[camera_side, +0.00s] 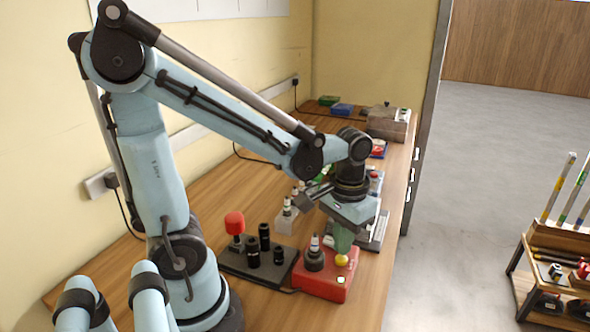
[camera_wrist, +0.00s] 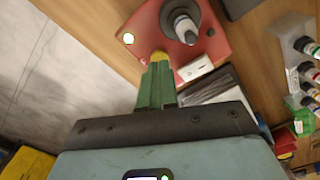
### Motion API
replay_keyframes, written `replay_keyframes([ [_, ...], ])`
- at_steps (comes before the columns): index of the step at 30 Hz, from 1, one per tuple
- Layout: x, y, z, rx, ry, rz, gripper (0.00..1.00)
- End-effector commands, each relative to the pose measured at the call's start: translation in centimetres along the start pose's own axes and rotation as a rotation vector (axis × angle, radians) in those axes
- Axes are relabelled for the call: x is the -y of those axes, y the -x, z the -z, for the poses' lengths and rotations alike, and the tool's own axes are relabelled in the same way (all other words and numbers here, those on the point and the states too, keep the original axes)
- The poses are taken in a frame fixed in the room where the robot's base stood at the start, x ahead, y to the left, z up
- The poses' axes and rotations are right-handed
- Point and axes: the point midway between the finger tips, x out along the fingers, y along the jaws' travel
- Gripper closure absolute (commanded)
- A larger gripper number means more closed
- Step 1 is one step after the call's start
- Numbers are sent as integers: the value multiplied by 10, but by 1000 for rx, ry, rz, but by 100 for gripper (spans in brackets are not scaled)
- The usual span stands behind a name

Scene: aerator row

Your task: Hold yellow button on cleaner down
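The cleaner is a red box (camera_side: 318,284) near the front edge of the bench. A round yellow button (camera_side: 341,260) sits on its top, beside a dark round socket (camera_side: 314,260) holding a grey-tipped piece. A small light (camera_side: 341,280) near the box's front edge glows whitish-green. My gripper (camera_side: 342,250) points down with its green fingers right over the button. In the wrist view the red box (camera_wrist: 150,25) is at the top, and the fingers (camera_wrist: 158,68) are together with nothing between them. Their tips meet the yellow button (camera_wrist: 160,56) and partly hide it; whether they press it is unclear.
A black tray with dark cylinders and a red-topped piece (camera_side: 235,222) stands left of the cleaner. A grey block with bottles (camera_side: 287,222) and a flat grey device (camera_side: 372,238) are behind it. The bench edge is close on the right.

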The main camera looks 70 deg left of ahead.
Motion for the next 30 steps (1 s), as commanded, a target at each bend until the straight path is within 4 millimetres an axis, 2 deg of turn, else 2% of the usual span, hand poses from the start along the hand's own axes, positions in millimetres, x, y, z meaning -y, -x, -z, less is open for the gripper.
replay_keyframes([
  [24, 0, -21, 0, 0, 0, 0, 100],
  [30, 0, -20, 0, 0, 0, 0, 100],
])
